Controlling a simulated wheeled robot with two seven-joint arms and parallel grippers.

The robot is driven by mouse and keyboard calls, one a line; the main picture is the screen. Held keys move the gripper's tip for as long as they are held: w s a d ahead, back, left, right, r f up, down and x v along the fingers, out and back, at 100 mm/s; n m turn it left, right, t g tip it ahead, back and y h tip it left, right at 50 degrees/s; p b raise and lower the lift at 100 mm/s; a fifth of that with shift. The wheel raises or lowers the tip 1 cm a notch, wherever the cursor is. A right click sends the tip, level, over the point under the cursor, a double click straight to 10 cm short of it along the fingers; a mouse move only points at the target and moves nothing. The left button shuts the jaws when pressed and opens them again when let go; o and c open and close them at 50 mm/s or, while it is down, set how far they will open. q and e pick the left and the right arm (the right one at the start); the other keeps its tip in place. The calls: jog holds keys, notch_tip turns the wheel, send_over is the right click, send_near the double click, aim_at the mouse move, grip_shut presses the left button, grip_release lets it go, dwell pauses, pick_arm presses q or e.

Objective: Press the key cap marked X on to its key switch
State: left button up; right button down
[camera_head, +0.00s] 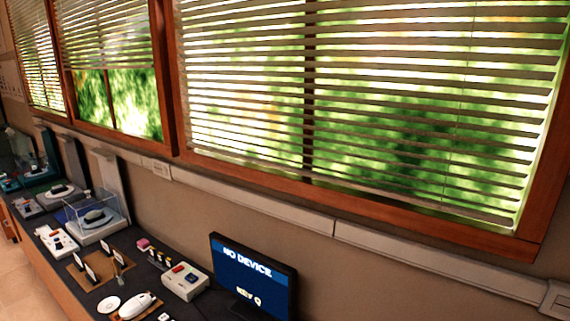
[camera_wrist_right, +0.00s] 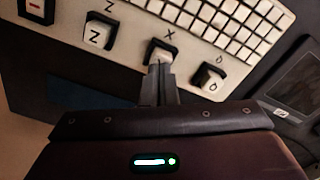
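In the right wrist view, the key switch under the printed X (camera_wrist_right: 160,51) is a dark square housing with a pale top, partly hidden by my fingers. The pale top looks like a key cap, but its marking is hidden. My right gripper (camera_wrist_right: 160,68) has its two fingers close together, with the tips at the near edge of this switch. I cannot tell whether they touch it. To the left, a white key cap marked Z (camera_wrist_right: 98,34) sits at its switch. To the right is another switch with a pale, marked cap (camera_wrist_right: 210,77). My left gripper is not in view.
A white keyboard panel (camera_wrist_right: 240,30) with rows of small keys lies beyond the switches. A dark device with a screen (camera_wrist_right: 297,82) is at right. In the head view, a monitor (camera_head: 253,275) reads "NO DEVICE" on the counter, beside a pale box (camera_head: 185,282) and a clear case (camera_head: 97,215).

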jog(key=shift+f+b, duration=0.45)
jog(key=shift+f, duration=0.4)
dwell(0.3)
jog(key=shift+r, duration=0.1)
notch_tip(320, 180, up, 2)
jog(key=p, duration=0.2)
jog(key=shift+r+p, duration=0.25)
jog(key=shift+p, duration=0.15)
jog(key=shift+r, duration=2.15)
